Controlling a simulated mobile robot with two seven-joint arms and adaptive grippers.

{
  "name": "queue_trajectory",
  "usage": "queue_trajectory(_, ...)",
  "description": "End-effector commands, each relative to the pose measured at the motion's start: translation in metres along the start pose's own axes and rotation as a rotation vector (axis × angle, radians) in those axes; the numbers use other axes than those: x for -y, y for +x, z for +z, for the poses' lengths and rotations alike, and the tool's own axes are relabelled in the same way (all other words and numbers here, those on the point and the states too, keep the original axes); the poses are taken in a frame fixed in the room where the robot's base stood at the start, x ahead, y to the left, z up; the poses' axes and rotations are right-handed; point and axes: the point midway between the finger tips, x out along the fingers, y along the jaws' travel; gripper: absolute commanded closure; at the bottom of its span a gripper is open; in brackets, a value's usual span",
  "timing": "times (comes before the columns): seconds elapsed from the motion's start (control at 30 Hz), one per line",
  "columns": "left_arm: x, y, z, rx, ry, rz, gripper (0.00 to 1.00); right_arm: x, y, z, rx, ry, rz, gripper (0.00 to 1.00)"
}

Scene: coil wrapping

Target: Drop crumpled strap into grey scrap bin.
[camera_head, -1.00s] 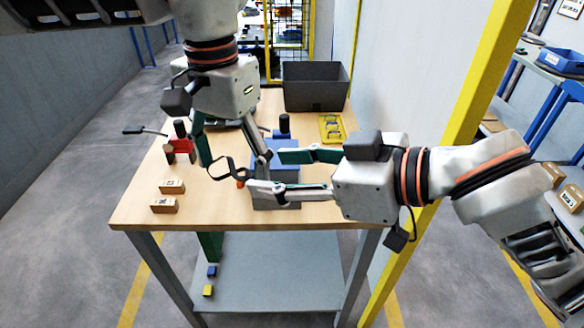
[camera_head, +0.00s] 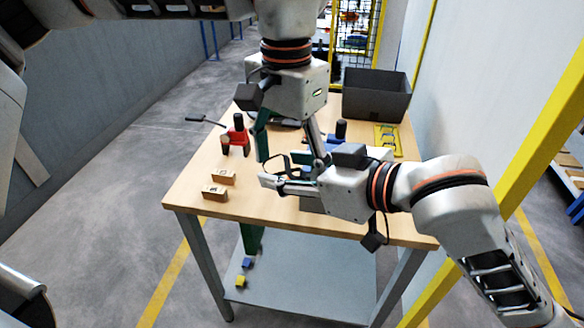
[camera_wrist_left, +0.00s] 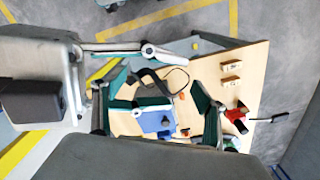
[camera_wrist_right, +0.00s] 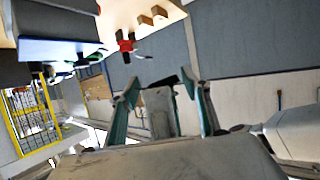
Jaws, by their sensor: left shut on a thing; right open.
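The black crumpled strap (camera_head: 274,163) forms a loop above the table's front half; it also shows in the left wrist view (camera_wrist_left: 151,82). My right gripper (camera_head: 285,182) reaches in from the right beside the strap. It is open; its spread fingers show in the right wrist view (camera_wrist_right: 160,84). The grey scrap bin (camera_head: 374,103) stands at the table's back right. Its inside is only partly visible.
A blue-topped block (camera_wrist_left: 156,122) sits below the grippers, mostly hidden in the head view. A red item (camera_head: 236,137) and wooden blocks (camera_head: 214,193) are at left. A yellow tray (camera_head: 388,140) lies in front of the bin. A wall runs along the right.

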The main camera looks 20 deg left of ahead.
Motion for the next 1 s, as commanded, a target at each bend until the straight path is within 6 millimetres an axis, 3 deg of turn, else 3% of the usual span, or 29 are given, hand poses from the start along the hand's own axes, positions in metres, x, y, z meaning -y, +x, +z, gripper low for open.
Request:
queue_trajectory(0.03, 0.000, 0.000, 0.000, 0.000, 0.000, 0.000, 0.43, 0.000, 0.000, 0.000, 0.000, 0.000, 0.000, 0.55)
queue_trajectory(0.17, 0.000, 0.000, 0.000, 0.000, 0.000, 0.000, 0.43, 0.000, 0.000, 0.000, 0.000, 0.000, 0.001, 0.89)
queue_trajectory(0.2, 0.000, 0.000, 0.000, 0.001, 0.000, 0.000, 0.43, -0.001, 0.000, 0.000, 0.000, 0.000, 0.002, 0.93)
queue_trajectory(0.27, 0.000, 0.000, 0.001, 0.002, -0.001, 0.000, 0.43, -0.001, 0.000, 0.000, 0.000, 0.000, 0.003, 0.93)
queue_trajectory(0.3, 0.000, 0.000, 0.001, 0.002, -0.001, 0.000, 0.21, -0.001, 0.000, 0.000, 0.000, 0.000, 0.003, 0.93)
queue_trajectory(0.37, 0.000, 0.000, 0.001, 0.002, -0.001, 0.000, 0.09, -0.001, 0.000, 0.000, 0.001, 0.000, 0.003, 0.93)
queue_trajectory(0.67, 0.000, -0.003, 0.000, -0.001, 0.000, 0.000, 0.09, 0.000, 0.000, 0.000, 0.000, 0.000, 0.000, 0.93)
queue_trajectory(1.0, 0.000, -0.052, -0.001, -0.002, -0.002, -0.001, 0.09, 0.000, 0.000, 0.000, 0.000, 0.000, 0.000, 0.93)
